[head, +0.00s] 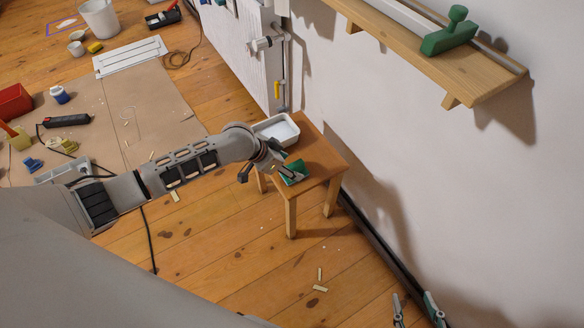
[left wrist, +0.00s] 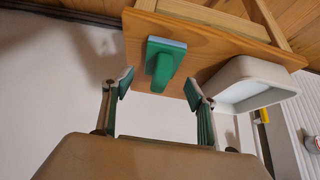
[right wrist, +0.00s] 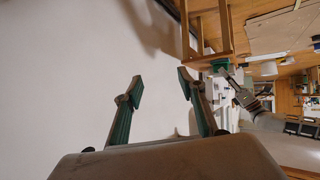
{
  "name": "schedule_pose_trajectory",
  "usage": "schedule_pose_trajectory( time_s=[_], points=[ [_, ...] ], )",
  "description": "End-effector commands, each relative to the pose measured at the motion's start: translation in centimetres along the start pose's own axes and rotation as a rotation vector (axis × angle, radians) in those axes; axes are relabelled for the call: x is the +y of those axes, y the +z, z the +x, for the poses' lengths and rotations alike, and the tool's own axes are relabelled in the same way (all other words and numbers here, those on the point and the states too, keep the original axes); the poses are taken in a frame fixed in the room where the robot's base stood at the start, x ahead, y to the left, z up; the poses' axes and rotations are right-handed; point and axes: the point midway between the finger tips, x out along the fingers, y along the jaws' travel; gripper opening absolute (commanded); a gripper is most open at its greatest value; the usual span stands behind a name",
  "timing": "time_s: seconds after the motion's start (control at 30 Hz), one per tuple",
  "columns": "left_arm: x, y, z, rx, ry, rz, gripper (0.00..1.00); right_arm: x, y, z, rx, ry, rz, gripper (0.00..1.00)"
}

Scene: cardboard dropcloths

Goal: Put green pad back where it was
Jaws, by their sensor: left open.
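The green pad (head: 292,172) lies on the small wooden stool near its front edge. In the left wrist view the green pad (left wrist: 164,62) shows a raised green handle and a pale layer along its edge. My left gripper (head: 266,168) is open beside the pad. In the left wrist view, the fingertips (left wrist: 160,86) are apart, with the pad beyond and between them; no contact shows. My right gripper (head: 416,308) is open and empty low by the wall, and also shows in the right wrist view (right wrist: 160,86).
A white tray (head: 266,130) sits on the wooden stool (head: 325,158), behind the pad. A wall shelf (head: 492,82) holds another green item with a knob (head: 449,36). A radiator (head: 238,48) stands behind. Cardboard (head: 150,105) with tools covers the left floor.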

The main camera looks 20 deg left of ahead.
Motion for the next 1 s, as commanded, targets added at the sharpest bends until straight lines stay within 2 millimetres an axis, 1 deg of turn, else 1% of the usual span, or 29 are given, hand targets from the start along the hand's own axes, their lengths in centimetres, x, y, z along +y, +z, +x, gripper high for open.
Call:
schedule_pose_trajectory(
  time_s=[0.03, 0.1, 0.3, 0.4, 0.5, 0.6, 0.77, 1.0],
  points=[
    [-0.5, -1.1, -2.1, 0.012, -0.01, 0.007, 0.58, 0.5, -0.6, -0.2, 0.005, 0.009, -0.009, 0.4],
    [-0.4, -1.0, -3.6, 0.011, -0.009, 0.006, 0.58, 0.6, -0.2, -0.4, -0.005, 0.012, -0.013, 0.4],
    [-0.2, -0.7, -7.0, 0.008, -0.006, 0.004, 0.58, 0.8, 0.4, -0.7, -0.02, 0.017, -0.011, 0.4],
    [-0.2, -0.5, -8.1, 0.006, -0.004, 0.004, 0.58, 0.8, 1.0, -0.8, -0.031, 0.019, -0.009, 0.4],
    [-0.1, -0.3, -8.7, 0.003, -0.003, 0.003, 0.58, 0.9, 1.4, -0.9, -0.04, 0.022, -0.008, 0.4],
    [0.0, -0.1, -8.9, 0.001, -0.001, 0.001, 0.58, 0.9, 1.6, -0.8, -0.044, 0.023, -0.006, 0.4],
    [0.0, 0.0, -8.8, 0.0, 0.0, 0.0, 0.58, 0.8, 1.9, -0.8, -0.049, 0.023, -0.003, 0.4],
    [0.0, -0.1, -8.8, 0.001, 0.0, 0.0, 0.58, 0.7, 1.7, -0.7, -0.046, 0.021, -0.001, 0.4]
  ],
)
